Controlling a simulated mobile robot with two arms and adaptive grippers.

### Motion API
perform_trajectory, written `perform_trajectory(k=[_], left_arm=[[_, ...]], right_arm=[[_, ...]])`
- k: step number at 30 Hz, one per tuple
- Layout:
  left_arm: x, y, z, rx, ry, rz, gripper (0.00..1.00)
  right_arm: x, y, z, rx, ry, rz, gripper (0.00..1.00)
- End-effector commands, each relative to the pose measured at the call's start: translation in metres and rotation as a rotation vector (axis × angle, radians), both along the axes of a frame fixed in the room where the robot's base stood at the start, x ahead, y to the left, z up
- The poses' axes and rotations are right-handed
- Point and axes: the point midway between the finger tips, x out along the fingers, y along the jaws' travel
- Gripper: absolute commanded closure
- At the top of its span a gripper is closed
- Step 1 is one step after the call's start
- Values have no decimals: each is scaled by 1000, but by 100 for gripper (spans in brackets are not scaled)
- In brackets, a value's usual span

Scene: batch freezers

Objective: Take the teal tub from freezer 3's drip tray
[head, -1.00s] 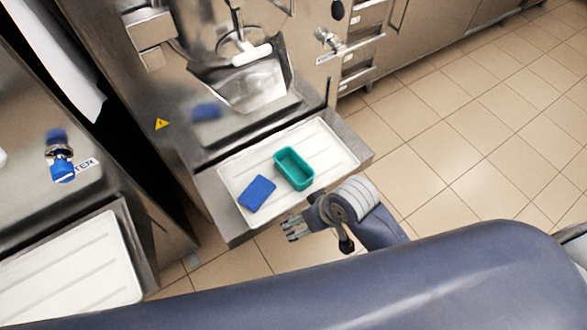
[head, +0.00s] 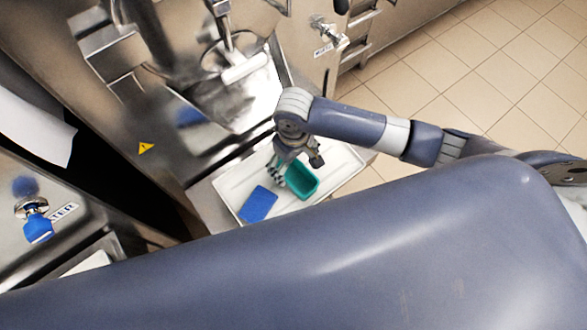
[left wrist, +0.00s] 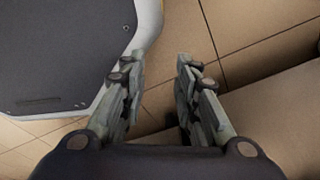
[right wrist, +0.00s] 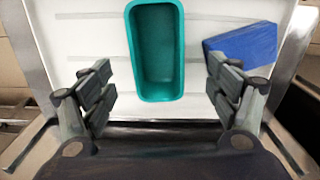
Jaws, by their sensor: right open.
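The teal tub (head: 303,182) is an open, empty rectangular container on the white drip tray (head: 232,186) in front of the freezer. My right gripper (head: 280,174) is over the tray at the tub's left and far side, and partly covers the tub in the head view. In the right wrist view the tub (right wrist: 157,50) lies ahead of and between the open fingers of the right gripper (right wrist: 160,92), with nothing held. My left gripper (left wrist: 155,85) is open and empty above the tiled floor in the left wrist view; it is not in the head view.
A blue block (head: 258,204), perhaps a sponge or cloth, lies on the tray beside the tub; it also shows in the right wrist view (right wrist: 242,46). The freezer's spout and handle (head: 244,68) stand behind the tray. Tiled floor lies open at right.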

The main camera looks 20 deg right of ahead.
Motion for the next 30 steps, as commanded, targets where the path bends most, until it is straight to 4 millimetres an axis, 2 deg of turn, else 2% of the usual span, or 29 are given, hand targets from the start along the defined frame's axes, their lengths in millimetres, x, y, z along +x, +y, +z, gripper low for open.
perform_trajectory(k=[1, 3, 6, 8, 11, 16, 19, 23, 28, 29, 30], left_arm=[[-20, 1, -4, 4, 31, 0, 71], [-43, 3, -7, 7, 66, 1, 71], [-66, 4, -9, 9, 99, -1, 71], [-70, 4, -9, 9, 106, -2, 71], [-63, 3, -9, 8, 95, -4, 71], [-30, 0, -8, 2, 45, -4, 71], [-19, -1, -9, 0, 28, -4, 71], [-20, -1, -10, 1, 30, -3, 71], [-33, 0, -11, 2, 51, -3, 71], [-36, 0, -11, 3, 55, -3, 71], [-40, 0, -11, 3, 60, -3, 71]], right_arm=[[-1, 0, -11, -3, 3, 0, 18], [0, 0, -21, -1, 2, 0, 18], [0, 0, -31, 0, 0, -1, 18], [0, 0, -34, 0, -1, 0, 18], [-1, -2, -42, -1, 0, 0, 18], [-3, -6, -68, -1, 0, 1, 18], [-2, -6, -80, 0, 0, 1, 18], [-2, -5, -86, 1, -2, 2, 18], [-2, -5, -86, 1, -3, 2, 18], [-2, -5, -86, 1, -3, 2, 21], [-2, -5, -86, 1, -3, 2, 30]])
